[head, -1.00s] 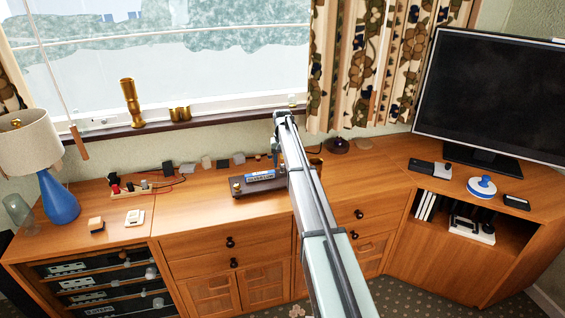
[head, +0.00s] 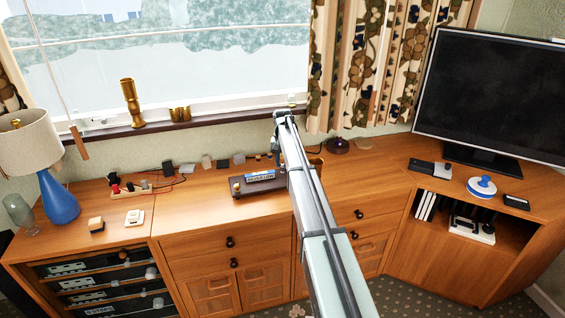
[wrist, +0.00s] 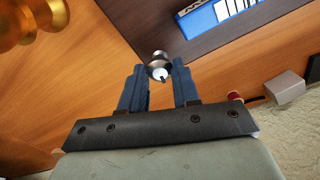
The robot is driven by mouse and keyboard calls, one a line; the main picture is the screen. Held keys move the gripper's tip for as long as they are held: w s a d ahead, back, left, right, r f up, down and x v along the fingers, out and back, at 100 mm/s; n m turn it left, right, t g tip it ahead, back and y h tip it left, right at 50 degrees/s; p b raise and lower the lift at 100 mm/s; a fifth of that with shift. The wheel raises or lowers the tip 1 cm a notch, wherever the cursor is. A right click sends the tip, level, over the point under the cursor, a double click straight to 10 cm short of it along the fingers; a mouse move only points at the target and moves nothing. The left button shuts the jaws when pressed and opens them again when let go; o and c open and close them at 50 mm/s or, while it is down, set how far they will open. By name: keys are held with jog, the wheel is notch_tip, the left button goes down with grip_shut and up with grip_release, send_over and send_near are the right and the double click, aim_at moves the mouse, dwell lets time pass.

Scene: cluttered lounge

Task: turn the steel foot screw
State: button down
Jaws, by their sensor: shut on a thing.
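The steel foot screw (wrist: 159,58) shows in the wrist view as a small round metal knob with a pale, dark-tipped centre. It is at the edge of a dark wooden base (wrist: 205,37). My gripper (wrist: 158,72) is shut on it, one blue finger on each side. A blue label or block (wrist: 215,17) lies on the base. In the head view the dark base (head: 238,193) and blue piece (head: 260,176) sit on the cabinet top, while my arm hides the screw.
A brass, rounded thing (wrist: 25,20) is close at the wrist view's top left. Several small blocks and plugs line the wall behind the base. A blue lamp (head: 59,200) stands left, a television (head: 490,95) right.

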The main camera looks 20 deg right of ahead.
aim_at(283, 164)
jog(key=m, duration=0.7)
dwell(0.6)
jog(key=c, duration=0.8)
grip_release()
notch_tip(283, 164, up, 14)
jog(key=shift+f, duration=0.1)
